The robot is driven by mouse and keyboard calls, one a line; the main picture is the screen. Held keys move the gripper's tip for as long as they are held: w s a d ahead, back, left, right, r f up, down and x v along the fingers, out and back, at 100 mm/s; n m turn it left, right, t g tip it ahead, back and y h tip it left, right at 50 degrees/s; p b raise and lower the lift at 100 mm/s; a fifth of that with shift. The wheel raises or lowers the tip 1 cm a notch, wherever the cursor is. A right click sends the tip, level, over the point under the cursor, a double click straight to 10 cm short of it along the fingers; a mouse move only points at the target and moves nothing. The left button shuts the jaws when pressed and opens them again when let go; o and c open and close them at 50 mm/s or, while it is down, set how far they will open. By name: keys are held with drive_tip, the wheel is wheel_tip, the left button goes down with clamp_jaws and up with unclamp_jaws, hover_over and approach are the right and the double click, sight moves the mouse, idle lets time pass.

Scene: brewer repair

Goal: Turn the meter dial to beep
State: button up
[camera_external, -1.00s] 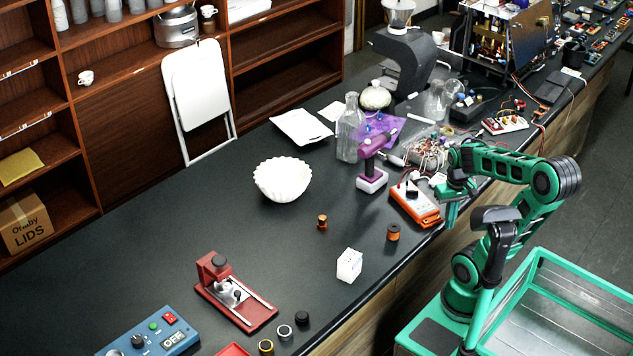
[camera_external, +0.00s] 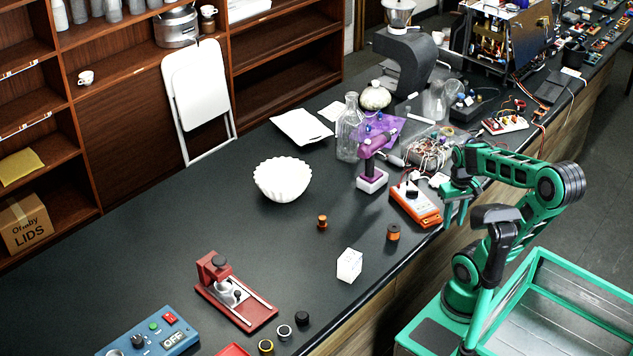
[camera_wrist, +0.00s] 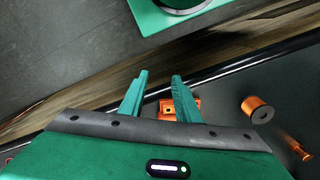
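In the wrist view my gripper (camera_wrist: 160,76) shows two green fingers with a clear, empty gap.
A purple-and-white device (camera_external: 371,182) stands left of the meter. Orange-and-black spool (camera_external: 393,232), small orange piece (camera_external: 322,222) and white cube (camera_external: 349,265) are on the bench. Tangled wires (camera_external: 428,152) lie behind. The bench around the white bowl (camera_external: 282,180) is mostly clear.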

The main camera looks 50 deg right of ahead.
drive_tip(key=w+d+r+n+g+h, duration=0.1)
drive_tip(key=w+d+r+n, duration=0.2)
drive_tip(key=w+d+r, duration=0.15)
wheel_tip(320, 180, up, 6)
drive_tip(key=n+g+h, duration=0.2)
drive_tip(key=n, duration=0.6)
hover_over(408, 190)
drive_tip(key=s+d, duration=0.2)
drive_tip(key=w+a+r+n, duration=0.1)
drive_tip(key=w+a+n, duration=0.2)
drive_tip(key=w+a, duration=0.25)
drive_tip(key=shift+x, duration=5.3)
drive_tip(key=shift+d+r, duration=0.1)
drive_tip(key=shift+d, duration=0.1)
drive_tip(key=shift+c, duration=0.6)
clamp_jaws()
